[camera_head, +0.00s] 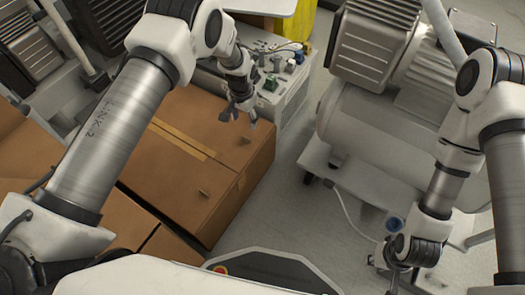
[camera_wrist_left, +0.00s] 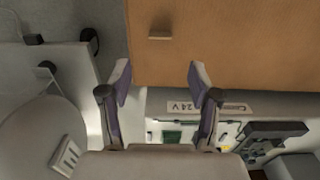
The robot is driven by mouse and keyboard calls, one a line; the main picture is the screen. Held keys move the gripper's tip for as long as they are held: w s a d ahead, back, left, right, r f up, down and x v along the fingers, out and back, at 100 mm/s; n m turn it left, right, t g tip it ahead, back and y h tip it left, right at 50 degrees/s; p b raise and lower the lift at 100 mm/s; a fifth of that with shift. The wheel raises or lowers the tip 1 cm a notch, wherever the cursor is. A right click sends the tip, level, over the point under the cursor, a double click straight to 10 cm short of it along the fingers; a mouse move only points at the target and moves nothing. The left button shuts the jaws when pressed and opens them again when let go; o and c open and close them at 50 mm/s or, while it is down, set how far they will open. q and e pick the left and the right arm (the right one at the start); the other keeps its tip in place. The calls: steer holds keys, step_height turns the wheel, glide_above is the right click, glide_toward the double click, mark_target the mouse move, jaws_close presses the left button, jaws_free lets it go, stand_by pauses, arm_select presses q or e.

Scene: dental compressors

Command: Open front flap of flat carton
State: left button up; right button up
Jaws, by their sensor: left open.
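The flat brown carton (camera_head: 170,180) lies at the middle left of the head view, with a tan tape strip (camera_head: 182,138) across its top. Two small tabs (camera_head: 245,141) (camera_head: 203,192) stick up near its right edge. My left gripper (camera_head: 243,118) is open and empty above the far right part of the carton. In the left wrist view, its spread fingers (camera_wrist_left: 158,78) point toward the carton (camera_wrist_left: 240,40), and one tab (camera_wrist_left: 160,37) shows beyond the fingertips. My right gripper (camera_head: 392,280) is at the lower right, away from the carton, partly cut off by the frame.
A grey control box (camera_head: 290,98) with knobs stands behind the carton, close to my left gripper. A large compressor (camera_head: 370,125) on a wheeled base stands to the right. Bare floor (camera_head: 280,210) lies between it and the carton. More cartons (camera_head: 20,150) are at left.

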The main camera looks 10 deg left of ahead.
mark_target(246, 138)
arm_select(q)
step_height(246, 138, down, 10)
steer(key=b, duration=0.3)
steer(key=shift+b, duration=0.3)
arm_select(e)
step_height(246, 138, down, 6)
steer(key=shift+w+r, duration=0.1)
steer(key=shift+r, duration=0.15)
arm_select(q)
jaws_close()
